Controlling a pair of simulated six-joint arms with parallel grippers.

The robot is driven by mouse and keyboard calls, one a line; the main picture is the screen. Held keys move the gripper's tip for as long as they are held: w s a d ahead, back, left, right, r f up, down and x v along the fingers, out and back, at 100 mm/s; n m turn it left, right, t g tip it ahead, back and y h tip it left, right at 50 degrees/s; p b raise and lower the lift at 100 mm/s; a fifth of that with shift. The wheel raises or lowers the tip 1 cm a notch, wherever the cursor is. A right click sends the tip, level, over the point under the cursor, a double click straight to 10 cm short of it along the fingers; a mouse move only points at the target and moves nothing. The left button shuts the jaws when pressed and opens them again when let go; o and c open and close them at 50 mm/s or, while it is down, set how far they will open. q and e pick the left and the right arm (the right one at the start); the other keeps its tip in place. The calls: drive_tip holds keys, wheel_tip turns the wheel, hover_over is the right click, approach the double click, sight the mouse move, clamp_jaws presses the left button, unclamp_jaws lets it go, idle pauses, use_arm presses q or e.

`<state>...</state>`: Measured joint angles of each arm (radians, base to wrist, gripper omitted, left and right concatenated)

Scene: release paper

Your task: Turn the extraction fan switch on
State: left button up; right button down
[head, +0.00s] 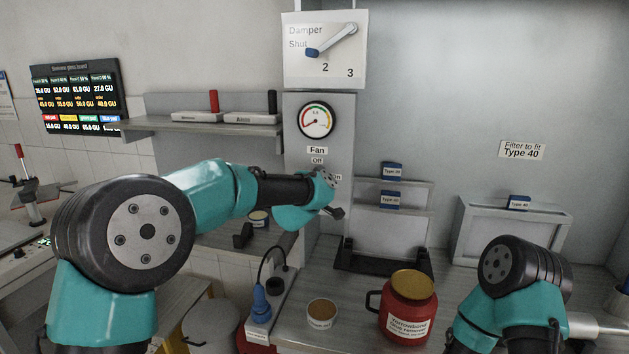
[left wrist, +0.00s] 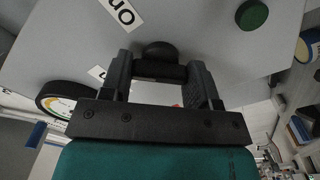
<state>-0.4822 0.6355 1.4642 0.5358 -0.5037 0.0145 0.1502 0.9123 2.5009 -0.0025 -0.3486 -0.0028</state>
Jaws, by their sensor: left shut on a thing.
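The fan switch (left wrist: 158,50) is a dark rounded knob or lever on the grey panel, seen in the left wrist view. My left gripper (left wrist: 160,80) has a finger on each side of it and is shut on it. In the head view my left gripper (head: 328,196) is at the grey column under the Fan label (head: 317,150) and hides the switch. I cannot tell which way the switch is set. My right arm shows at the lower right, but its gripper is out of view.
A round gauge (head: 316,119) and a damper lever (head: 331,40) are above the switch. A green button (left wrist: 252,14) is beside it. A red jar (head: 408,306), a small tub (head: 321,314) and a blue plug (head: 261,303) stand below on the bench.

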use_arm(q)
drive_tip(key=m, duration=0.9)
idle(0.4)
drive_tip(key=o, duration=0.9)
drive_tip(key=shift+s, duration=0.15)
drive_tip(key=v, duration=1.7)
drive_tip(key=shift+s, duration=0.1)
